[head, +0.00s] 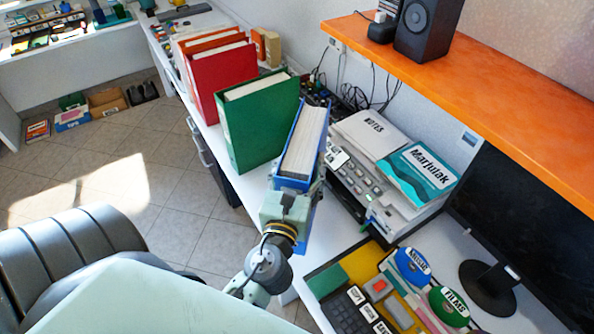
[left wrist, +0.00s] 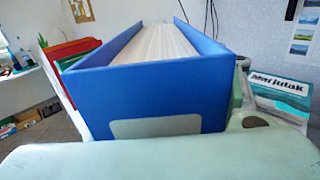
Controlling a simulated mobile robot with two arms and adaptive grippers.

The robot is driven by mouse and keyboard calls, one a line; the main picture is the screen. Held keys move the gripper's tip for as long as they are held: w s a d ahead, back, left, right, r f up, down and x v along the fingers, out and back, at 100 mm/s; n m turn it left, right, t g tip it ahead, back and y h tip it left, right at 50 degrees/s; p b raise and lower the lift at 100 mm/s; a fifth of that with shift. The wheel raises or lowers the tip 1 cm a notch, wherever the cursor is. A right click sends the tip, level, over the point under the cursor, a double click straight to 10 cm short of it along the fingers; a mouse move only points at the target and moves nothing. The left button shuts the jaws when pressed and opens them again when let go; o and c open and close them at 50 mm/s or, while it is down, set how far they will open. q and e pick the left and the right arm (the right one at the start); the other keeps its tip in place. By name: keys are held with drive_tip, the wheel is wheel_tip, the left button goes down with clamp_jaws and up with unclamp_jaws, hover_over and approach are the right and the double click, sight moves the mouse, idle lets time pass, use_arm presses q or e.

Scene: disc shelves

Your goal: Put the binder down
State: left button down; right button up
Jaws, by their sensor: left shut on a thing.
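A blue binder (head: 302,140) filled with white pages stands upright and slightly tilted over the white desk, just in front of the green binder. My left gripper (head: 293,188) is shut on the near end of the blue binder. In the left wrist view the blue binder (left wrist: 150,90) fills the middle, its spine facing the camera and a finger (left wrist: 241,95) along its right side. Whether its bottom touches the desk is hidden. My right gripper is not in view.
A green binder (head: 258,125) and a red binder (head: 222,80) stand behind on the desk (head: 235,180). A printer (head: 380,165) with a Marjulak booklet (head: 418,172) stands close to the right. A tray of labelled discs (head: 413,262) lies in front, beside a monitor (head: 535,230).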

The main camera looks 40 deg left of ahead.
use_arm(q)
drive_tip(key=w+a+f+b, duration=0.2)
drive_tip(key=w+a+f, duration=0.1)
drive_tip(key=f, duration=0.4)
drive_tip(key=shift+w+a, duration=0.35)
drive_tip(key=shift+w, duration=0.15)
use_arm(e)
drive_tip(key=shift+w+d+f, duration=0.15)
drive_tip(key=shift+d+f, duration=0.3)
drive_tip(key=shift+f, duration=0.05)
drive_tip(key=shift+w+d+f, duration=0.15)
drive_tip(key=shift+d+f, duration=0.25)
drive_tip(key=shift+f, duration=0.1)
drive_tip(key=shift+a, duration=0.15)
use_arm(q)
drive_tip(key=shift+f, duration=0.15)
drive_tip(key=shift+c, duration=2)
unclamp_jaws()
drive_tip(key=shift+s+f, duration=0.1)
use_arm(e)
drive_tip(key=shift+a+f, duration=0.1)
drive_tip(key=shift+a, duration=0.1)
